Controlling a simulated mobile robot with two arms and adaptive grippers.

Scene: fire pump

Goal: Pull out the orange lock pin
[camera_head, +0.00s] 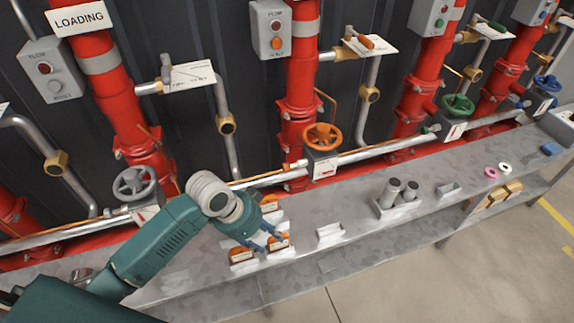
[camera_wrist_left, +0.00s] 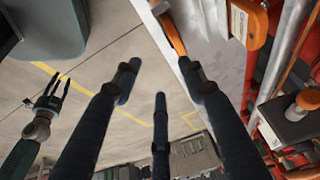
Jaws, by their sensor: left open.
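My left gripper (camera_head: 270,244) is open above the front of the grey shelf, over orange pieces with white labels (camera_head: 241,255). In the left wrist view its dark fingers (camera_wrist_left: 160,75) are spread with nothing between them. A small orange piece (camera_head: 288,166), possibly the lock pin, shows on the pipe left of the orange handwheel (camera_head: 322,137). It is apart from my gripper. An orange knob (camera_wrist_left: 308,99) on a dark block is at the right of the left wrist view; I cannot tell whether it is the pin. My right gripper (camera_wrist_left: 52,90) is open and empty there.
Red vertical pipes, a green handwheel (camera_head: 457,106) and a grey handwheel (camera_head: 134,183) stand behind the shelf (camera_head: 350,205). The floor in front is clear.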

